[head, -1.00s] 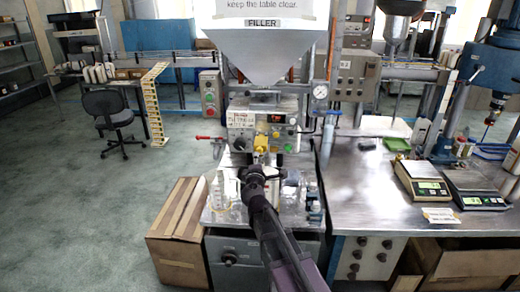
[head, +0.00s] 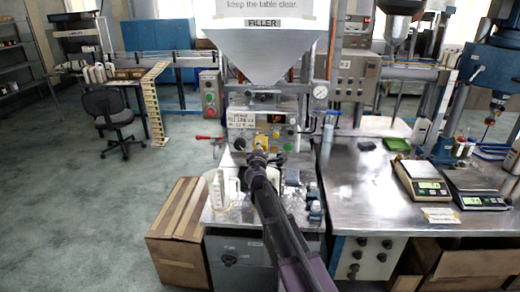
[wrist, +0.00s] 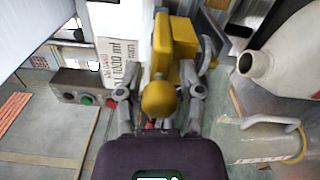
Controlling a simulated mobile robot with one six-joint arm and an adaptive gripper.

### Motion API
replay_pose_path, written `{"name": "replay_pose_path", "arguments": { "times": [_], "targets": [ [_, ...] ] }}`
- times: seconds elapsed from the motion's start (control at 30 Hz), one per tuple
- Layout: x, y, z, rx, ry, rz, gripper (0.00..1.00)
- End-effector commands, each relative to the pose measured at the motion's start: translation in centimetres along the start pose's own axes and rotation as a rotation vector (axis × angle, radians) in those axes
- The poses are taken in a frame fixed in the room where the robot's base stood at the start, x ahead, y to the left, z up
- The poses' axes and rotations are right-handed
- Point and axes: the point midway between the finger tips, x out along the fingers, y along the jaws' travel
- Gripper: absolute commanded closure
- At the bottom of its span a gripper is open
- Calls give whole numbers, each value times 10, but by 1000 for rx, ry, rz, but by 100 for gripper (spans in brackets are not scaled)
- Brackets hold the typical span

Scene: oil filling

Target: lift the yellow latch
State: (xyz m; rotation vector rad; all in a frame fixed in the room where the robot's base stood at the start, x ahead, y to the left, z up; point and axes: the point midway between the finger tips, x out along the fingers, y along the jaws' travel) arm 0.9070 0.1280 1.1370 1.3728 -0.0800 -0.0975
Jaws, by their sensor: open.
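The yellow latch (wrist: 172,48) is in the middle of the wrist view, a blocky yellow piece with a rounded knob (wrist: 158,99) nearer the camera. In the head view the yellow latch (head: 261,141) shows on the filler's front panel, just above my gripper. My gripper (wrist: 166,75) is open, with one grey finger on each side of the latch. Whether the fingers touch it, I cannot tell. In the head view my gripper (head: 258,158) is close in front of the filler and partly covers the area under the latch.
The filler hopper (head: 265,52) stands above the panel. Large pale jugs (wrist: 258,68) are close at the right of the wrist view. A button box (wrist: 85,92) is at its left.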

Motion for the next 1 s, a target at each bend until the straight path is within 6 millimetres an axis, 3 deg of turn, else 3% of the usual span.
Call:
{"name": "replay_pose_path", "arguments": {
  "times": [0.1,0.27,0.3,0.73,1.0],
  "targets": [
    [0,0,0,0,0,0,52],
    [0,0,0,0,0,0,96],
    [0,0,0,0,0,0,100],
    [-2,4,-5,1,7,-12,100],
    [-6,15,-22,1,35,-53,100]
  ]
}}
